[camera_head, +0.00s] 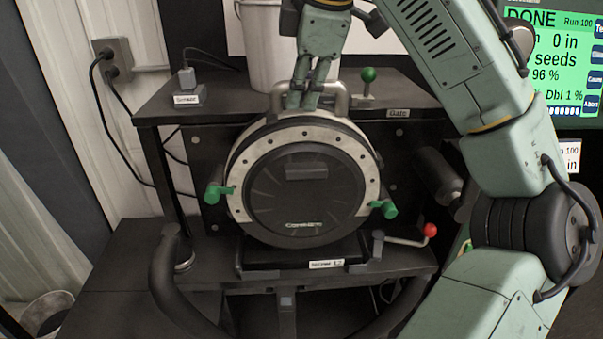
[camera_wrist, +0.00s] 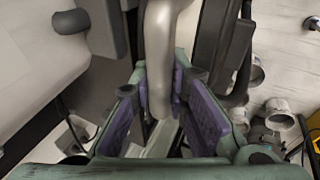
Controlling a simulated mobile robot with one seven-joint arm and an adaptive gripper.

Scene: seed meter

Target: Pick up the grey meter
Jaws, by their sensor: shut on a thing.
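The grey meter (camera_head: 303,195) is a round drum with a pale grey ring, a black face and a metal carry handle (camera_head: 342,98) on top. It is upright in the middle of the black stand in the head view. My gripper (camera_head: 303,101) comes down from above and is shut on the handle. In the wrist view, the purple finger pads of my gripper (camera_wrist: 166,105) sit on both sides of the handle bar (camera_wrist: 160,50). A green knob (camera_head: 218,193) is at the meter's left and another (camera_head: 384,208) at its right. I cannot tell whether the meter's base touches the stand.
The black stand (camera_head: 195,95) has an upper shelf with a white bucket (camera_head: 268,45), a small sensor box (camera_head: 187,94) and a green-knobbed lever (camera_head: 367,80). A red-knobbed lever (camera_head: 425,232) is at lower right. A green screen (camera_head: 560,60) reads "DONE".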

